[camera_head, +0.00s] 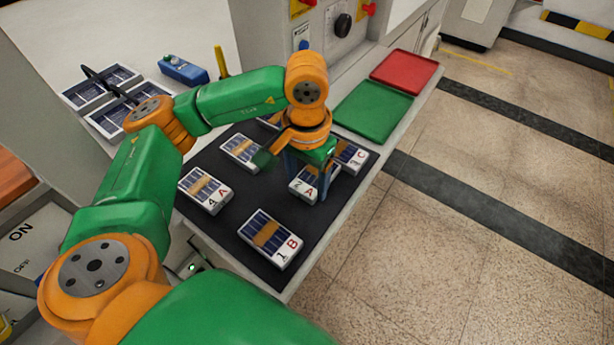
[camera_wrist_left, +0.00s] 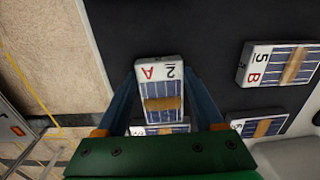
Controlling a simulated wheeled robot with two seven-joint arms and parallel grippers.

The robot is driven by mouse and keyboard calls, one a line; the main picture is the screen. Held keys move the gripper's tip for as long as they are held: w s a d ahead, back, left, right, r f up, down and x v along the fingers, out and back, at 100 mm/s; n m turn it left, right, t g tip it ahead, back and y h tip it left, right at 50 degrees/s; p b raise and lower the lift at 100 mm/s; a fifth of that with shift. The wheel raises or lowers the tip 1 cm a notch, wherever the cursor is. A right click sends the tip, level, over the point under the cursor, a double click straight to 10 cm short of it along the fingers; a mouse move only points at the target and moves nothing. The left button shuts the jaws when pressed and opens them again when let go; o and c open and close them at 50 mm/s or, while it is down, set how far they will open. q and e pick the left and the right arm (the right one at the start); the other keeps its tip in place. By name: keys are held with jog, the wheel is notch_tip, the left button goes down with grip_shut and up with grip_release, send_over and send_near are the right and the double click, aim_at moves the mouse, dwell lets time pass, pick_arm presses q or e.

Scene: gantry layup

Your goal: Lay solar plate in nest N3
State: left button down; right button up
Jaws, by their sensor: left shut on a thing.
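My left gripper (camera_head: 309,188) points down over the dark mat, its blue fingers on either side of the solar plate marked 2 A (camera_head: 301,187). The wrist view shows the same plate (camera_wrist_left: 160,90) between the two fingertips (camera_wrist_left: 162,80), with an orange-brown strip across its blue cells. The gripper is shut on this plate. I cannot tell whether the plate touches the mat. No label N3 is readable in either view. My right gripper is not in view.
Other plates lie on the dark mat (camera_head: 325,222): 4 A (camera_head: 205,190), 1 B (camera_head: 270,240), one marked C (camera_head: 352,157), and 5 B (camera_wrist_left: 278,63). Green (camera_head: 373,110) and red (camera_head: 405,68) trays lie behind. Panels (camera_head: 100,88) and a blue tool (camera_head: 184,70) lie at back left.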

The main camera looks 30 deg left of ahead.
pick_arm(q)
jog(key=shift+f, duration=0.25)
jog(key=shift+c, duration=0.7)
grip_release()
jog(key=shift+r, duration=0.1)
jog(key=shift+o, duration=0.6)
jog(key=shift+r, duration=0.15)
